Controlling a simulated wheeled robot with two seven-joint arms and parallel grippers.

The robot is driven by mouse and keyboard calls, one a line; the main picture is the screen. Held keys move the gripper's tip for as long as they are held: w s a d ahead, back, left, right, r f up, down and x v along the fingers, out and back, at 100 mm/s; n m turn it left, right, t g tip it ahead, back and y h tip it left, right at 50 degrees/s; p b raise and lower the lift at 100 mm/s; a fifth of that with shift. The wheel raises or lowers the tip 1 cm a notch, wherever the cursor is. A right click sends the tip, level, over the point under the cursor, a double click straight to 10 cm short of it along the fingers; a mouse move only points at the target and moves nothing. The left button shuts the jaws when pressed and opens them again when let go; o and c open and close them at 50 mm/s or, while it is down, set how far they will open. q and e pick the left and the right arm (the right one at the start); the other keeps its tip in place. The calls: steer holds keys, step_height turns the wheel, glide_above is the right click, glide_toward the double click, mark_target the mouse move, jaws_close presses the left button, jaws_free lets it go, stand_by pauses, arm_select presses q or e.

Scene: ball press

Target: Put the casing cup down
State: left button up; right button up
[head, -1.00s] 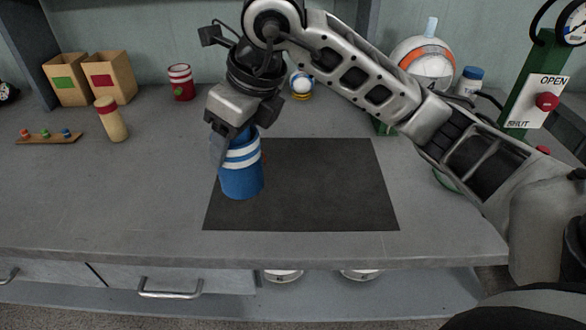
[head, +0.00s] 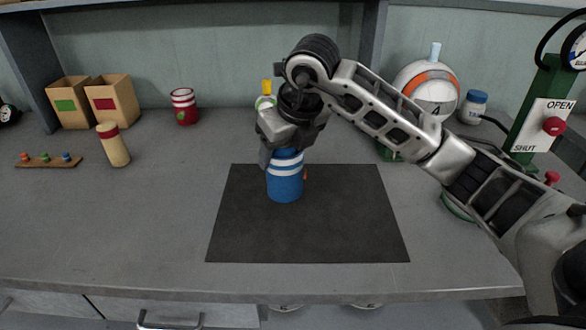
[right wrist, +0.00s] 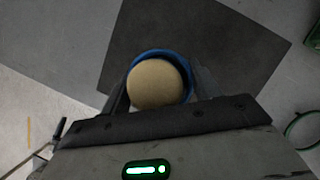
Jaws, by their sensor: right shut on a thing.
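The casing cup is a blue cup with white bands (head: 285,187), upright over the back left part of the dark mat (head: 340,235) in the head view. My right gripper (head: 283,155) is shut on its upper part. I cannot tell for sure whether the cup's base touches the mat. In the right wrist view the cup's blue rim (right wrist: 148,55) shows between the fingers, with a tan round thing (right wrist: 156,83) inside it. My left gripper is not in view.
A red cup with white bands (head: 185,106), a tan bottle-like piece (head: 113,146) and two boxes (head: 114,101) stand at the back left. A ball marked 4 (head: 427,88) and an OPEN/SHUT panel (head: 541,125) are at the right. The mat's front and right are clear.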

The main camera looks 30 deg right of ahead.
steer(key=shift+w+d+f, duration=0.15)
steer(key=shift+d+f, duration=0.3)
steer(key=shift+f, duration=0.1)
steer(key=shift+w+d+f, duration=0.15)
steer(key=shift+d+f, duration=0.3)
steer(key=shift+f, duration=0.1)
steer(key=f, duration=0.3)
steer(key=shift+d+f, duration=0.15)
steer(key=shift+d, duration=0.1)
steer(key=shift+w+f, duration=0.1)
steer(key=shift+f, duration=0.1)
steer(key=shift+f, duration=0.2)
steer(key=o, duration=1.3)
steer(key=shift+r, duration=0.1)
steer(key=shift+c, duration=0.2)
